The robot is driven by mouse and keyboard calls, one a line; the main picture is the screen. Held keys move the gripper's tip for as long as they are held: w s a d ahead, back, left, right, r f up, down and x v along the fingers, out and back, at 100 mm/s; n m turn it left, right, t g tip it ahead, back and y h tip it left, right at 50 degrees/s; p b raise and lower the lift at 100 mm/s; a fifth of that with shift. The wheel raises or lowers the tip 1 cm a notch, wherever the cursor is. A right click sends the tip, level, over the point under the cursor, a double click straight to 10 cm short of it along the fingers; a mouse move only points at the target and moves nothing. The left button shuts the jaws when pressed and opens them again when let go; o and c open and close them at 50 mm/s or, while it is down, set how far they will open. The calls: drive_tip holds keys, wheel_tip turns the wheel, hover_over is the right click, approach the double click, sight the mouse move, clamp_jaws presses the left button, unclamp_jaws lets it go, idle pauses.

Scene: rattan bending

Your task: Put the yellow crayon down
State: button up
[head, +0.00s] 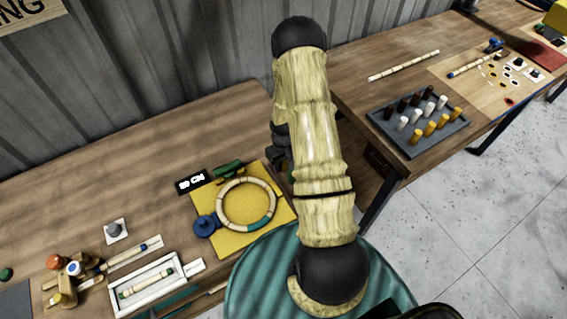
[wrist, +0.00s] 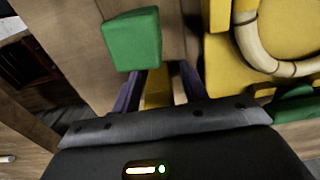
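My gripper (wrist: 160,74) shows from behind in the wrist view, its two purple fingers standing apart. A yellow piece, which I take to be the yellow crayon (wrist: 158,90), fills the gap between them. A green block (wrist: 132,40) lies just beyond the left finger. In the head view my arm hides most of my gripper and the crayon, near the right edge of the left table (head: 95,190). Contact between the crayon and the table cannot be told.
A yellow board (head: 210,240) with a rattan ring (head: 221,205) lies just left of my arm. Further left are a white tray (head: 168,262) and small pegs. A grey rack (head: 420,148) of dark, white and yellow cylinders stands on the right table. The left table's rear is clear.

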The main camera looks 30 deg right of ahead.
drive_tip(key=shift+r, duration=0.1)
wheel_tip(320, 180, up, 12)
drive_tip(key=b, duration=0.3)
drive_tip(key=shift+r, duration=0.1)
idle(0.4)
drive_tip(key=shift+a, duration=0.1)
idle(0.3)
drive_tip(key=s+a+r+t, duration=0.2)
drive_tip(key=s+a+r, duration=1)
drive_tip(key=a+r, duration=0.1)
drive_tip(key=shift+s+a+r+t, duration=0.2)
drive_tip(key=shift+r+t, duration=0.1)
drive_tip(key=shift+r, duration=0.15)
